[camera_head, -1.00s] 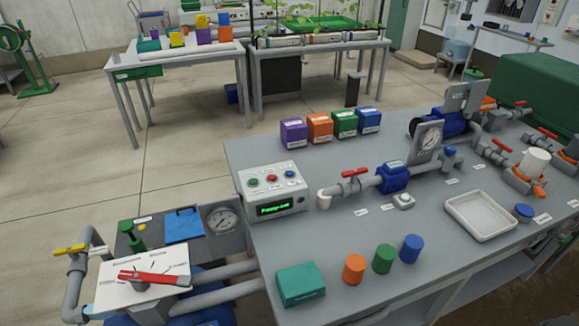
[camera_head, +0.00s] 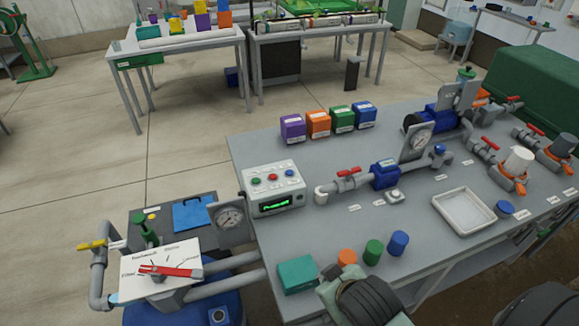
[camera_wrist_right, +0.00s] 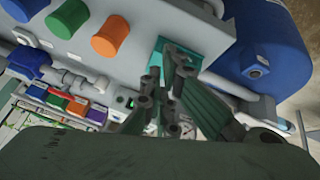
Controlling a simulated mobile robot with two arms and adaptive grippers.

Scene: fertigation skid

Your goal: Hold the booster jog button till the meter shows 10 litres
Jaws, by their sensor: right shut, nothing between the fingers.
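A grey-white control box (camera_head: 273,190) stands at the left end of the bench. It has green, red and blue buttons on top and a lit green display (camera_head: 276,204), too small to read. A blue meter body (camera_head: 385,176) sits on the pipe, with a small pale button box (camera_head: 394,196) in front of it. I cannot read which button is the booster jog. My right gripper (camera_wrist_right: 170,84) is shut and empty in the right wrist view, in front of a teal box (camera_wrist_right: 157,46). My left gripper is out of view.
The teal box (camera_head: 297,275) and orange, green (camera_head: 374,251) and blue cylinders stand along the bench's front edge. A white tray (camera_head: 464,211) lies to the right. A red-handled selector (camera_head: 170,271) and pipes stand left. Part of my arm shows at the bottom.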

